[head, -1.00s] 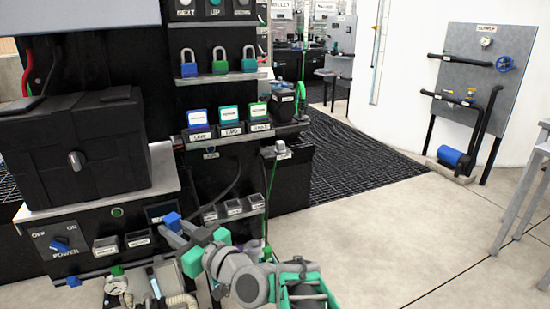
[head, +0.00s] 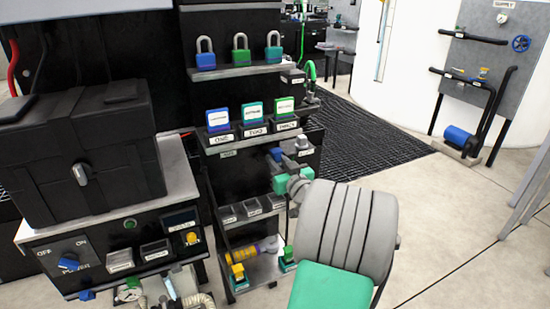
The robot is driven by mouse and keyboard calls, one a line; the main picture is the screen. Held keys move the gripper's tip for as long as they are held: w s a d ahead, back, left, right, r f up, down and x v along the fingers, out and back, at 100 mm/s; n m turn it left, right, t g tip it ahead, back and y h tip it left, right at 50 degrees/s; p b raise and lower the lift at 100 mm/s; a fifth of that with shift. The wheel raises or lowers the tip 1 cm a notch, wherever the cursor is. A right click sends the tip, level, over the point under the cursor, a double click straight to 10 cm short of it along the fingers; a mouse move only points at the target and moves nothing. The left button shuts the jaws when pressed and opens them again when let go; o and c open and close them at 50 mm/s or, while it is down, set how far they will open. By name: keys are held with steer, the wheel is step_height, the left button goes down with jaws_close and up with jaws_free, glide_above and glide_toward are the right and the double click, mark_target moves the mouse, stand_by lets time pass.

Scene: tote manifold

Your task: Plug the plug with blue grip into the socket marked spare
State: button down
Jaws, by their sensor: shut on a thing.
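My gripper (head: 288,160) is at the right end of the dark shelf unit, at about the height of the lower shelf labels. It is shut on a small blue piece, which looks like the blue grip of the plug (head: 276,154). The rest of the plug is hidden by the fingers or too small to make out. Several small grey socket-like boxes (head: 251,207) with labels sit in a row below and left of the gripper. More labelled boxes (head: 120,260) are on the power panel. I cannot read which is marked spare.
Three padlocks (head: 240,50) stand on the upper shelf, with coloured labelled blocks (head: 252,115) below. A black case (head: 85,150) sits on the panel at left. A grey post top (head: 301,142) is close beside the gripper. Open floor (head: 450,230) lies at right.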

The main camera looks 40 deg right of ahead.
steer(key=shift+a+f+b, duration=0.1)
steer(key=shift+f+b, duration=1.05)
steer(key=shift+f, duration=1.05)
step_height(320, 180, down, 7)
steer(key=b, duration=0.7)
steer(key=shift+b, duration=0.35)
steer(key=c, duration=1.1)
jaws_free()
steer(key=p+v, duration=0.1)
steer(key=v, duration=0.6)
steer(key=shift+s+a+r, duration=0.1)
steer(key=shift+s+a, duration=0.05)
steer(key=shift+s, duration=0.2)
